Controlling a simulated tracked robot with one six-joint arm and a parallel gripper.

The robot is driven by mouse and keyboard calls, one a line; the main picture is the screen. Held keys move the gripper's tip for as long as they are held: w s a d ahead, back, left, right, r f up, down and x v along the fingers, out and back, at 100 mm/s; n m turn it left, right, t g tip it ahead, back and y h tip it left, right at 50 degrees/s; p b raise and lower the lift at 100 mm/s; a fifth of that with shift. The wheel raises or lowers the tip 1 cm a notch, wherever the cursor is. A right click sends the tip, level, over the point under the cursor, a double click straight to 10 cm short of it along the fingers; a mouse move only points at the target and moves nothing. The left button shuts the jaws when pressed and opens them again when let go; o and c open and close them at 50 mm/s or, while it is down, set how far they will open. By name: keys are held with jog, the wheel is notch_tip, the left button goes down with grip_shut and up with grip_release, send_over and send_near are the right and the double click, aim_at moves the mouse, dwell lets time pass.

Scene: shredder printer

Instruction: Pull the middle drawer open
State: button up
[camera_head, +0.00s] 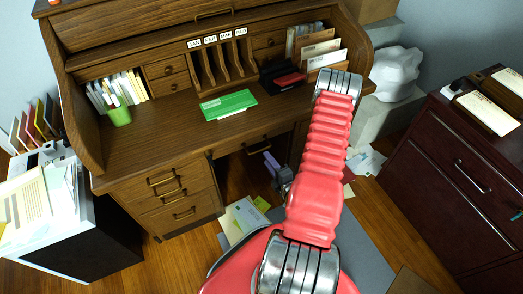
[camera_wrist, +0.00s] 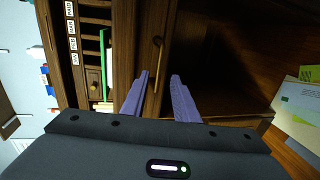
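The wooden roll-top desk (camera_head: 150,150) has a wide centre drawer (camera_head: 235,147) under its top, with a brass handle (camera_head: 258,146). In the wrist view this handle (camera_wrist: 157,62) runs upright in the picture, on the drawer front (camera_wrist: 140,50). My gripper (camera_wrist: 160,78) has two purple fingers spread apart, with the lower part of the handle showing between them. I cannot tell whether either finger touches it. In the head view my gripper (camera_head: 270,160) is just below the handle, partly hidden by my red arm. The centre drawer looks shut.
The left pedestal has stacked drawers with handles (camera_head: 171,192). A green packet (camera_head: 228,104) lies on the desktop. A dark red cabinet (camera_head: 440,170) stands at right, and a paper-topped black cabinet (camera_head: 100,235) at left. Papers (camera_head: 243,218) lie on the floor below.

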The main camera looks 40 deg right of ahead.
aim_at(261, 150)
jog(key=x, duration=0.7)
jog(key=shift+w+d, duration=0.1)
jog(key=shift+w, duration=0.2)
jog(key=shift+c, duration=0.6)
grip_shut()
jog(key=shift+f, duration=0.1)
jog(key=shift+s+f, duration=0.1)
jog(key=shift+d, duration=0.2)
jog(key=shift+a, duration=0.15)
